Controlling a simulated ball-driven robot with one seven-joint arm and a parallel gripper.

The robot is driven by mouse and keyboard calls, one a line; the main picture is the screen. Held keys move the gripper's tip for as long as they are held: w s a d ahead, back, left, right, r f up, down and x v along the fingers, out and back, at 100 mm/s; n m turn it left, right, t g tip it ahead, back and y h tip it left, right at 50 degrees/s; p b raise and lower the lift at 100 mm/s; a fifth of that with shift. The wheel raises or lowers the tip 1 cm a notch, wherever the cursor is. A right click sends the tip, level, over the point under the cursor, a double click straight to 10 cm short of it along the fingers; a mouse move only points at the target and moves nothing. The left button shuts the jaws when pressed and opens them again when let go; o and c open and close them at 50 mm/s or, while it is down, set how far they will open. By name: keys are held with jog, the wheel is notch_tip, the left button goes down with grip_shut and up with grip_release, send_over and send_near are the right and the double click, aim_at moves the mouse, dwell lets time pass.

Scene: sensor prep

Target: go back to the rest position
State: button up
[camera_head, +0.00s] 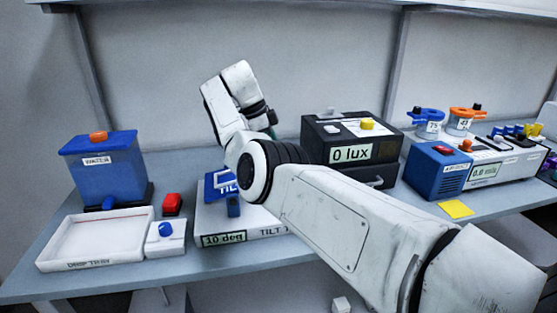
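My white arm crosses the view from the lower right and bends upward over the middle of the bench. My gripper (271,120) is at the far end of the arm, near the left side of the black lux box. Only a small dark and greenish part of it shows behind the wrist. Its fingers are hidden, so I cannot tell whether it is open or holds anything. The arm covers part of the tilt platform (216,222), labelled "10 deg", which has a blue piece (218,184) on it.
A blue water tank (105,180), white drip tray (97,240) and red button (172,204) stand at left. The black lux box (350,150) stands behind the arm. A blue-and-white volts device (435,172), lidded jars (428,122) and a yellow square (456,209) are at right.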

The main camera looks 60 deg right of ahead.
jog(key=shift+v, duration=1)
